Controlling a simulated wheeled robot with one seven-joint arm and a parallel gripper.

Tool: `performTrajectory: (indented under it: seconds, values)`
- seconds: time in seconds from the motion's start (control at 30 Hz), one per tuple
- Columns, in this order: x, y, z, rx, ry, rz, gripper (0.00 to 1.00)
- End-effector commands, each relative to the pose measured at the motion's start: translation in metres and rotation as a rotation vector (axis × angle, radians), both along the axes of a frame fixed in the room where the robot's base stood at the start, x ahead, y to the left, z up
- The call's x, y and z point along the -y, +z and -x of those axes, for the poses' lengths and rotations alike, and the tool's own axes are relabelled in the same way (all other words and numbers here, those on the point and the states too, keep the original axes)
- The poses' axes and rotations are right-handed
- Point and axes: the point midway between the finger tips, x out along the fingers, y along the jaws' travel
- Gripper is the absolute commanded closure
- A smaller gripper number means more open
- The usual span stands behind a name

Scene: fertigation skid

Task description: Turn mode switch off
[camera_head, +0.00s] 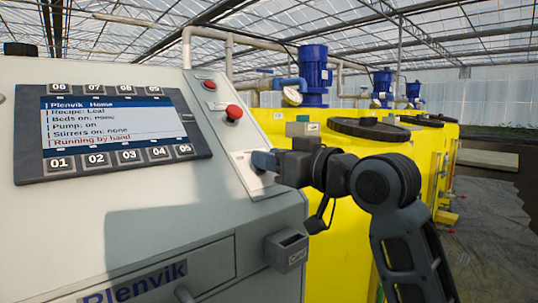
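My gripper (263,161) reaches in from the right to a pale plate (246,183) on the sloping face of the grey control cabinet. The gripper's end covers most of this plate, and any switch knob there is hidden. I cannot tell whether the fingers touch or hold anything. No mode switch can be clearly made out. The screen (113,124) on the cabinet reads "Pump: on", "Beds on: none", "Stirrers on: none" and, in red, "Running by hand".
A red button (233,113) and a smaller red one (209,85) sit above the plate. A grey holder (287,250) juts from the cabinet below my gripper. Yellow tanks (335,240) with blue motors (314,75) stand behind my arm. Open floor (490,240) lies at right.

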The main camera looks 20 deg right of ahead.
Motion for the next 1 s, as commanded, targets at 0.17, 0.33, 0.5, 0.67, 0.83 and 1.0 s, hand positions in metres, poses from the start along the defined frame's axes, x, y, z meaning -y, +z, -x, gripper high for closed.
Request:
performTrajectory:
  seconds: [0.17,0.33,0.5,0.67,0.83,1.0]
  values:
    - [-0.0033,0.0004,-0.0079,0.001,0.001,0.001,0.65]
    - [-0.0032,0.0001,-0.0082,0.001,0.0,0.001,0.65]
    - [-0.0029,0.0,-0.0081,0.001,0.0,0.001,0.76]
    - [-0.0029,0.0,-0.008,0.001,0.0,0.001,0.92]
    - [-0.0029,-0.0001,-0.0079,0.001,0.0,0.0,1.0]
    - [-0.0027,-0.0005,-0.008,0.001,0.003,0.003,1.0]
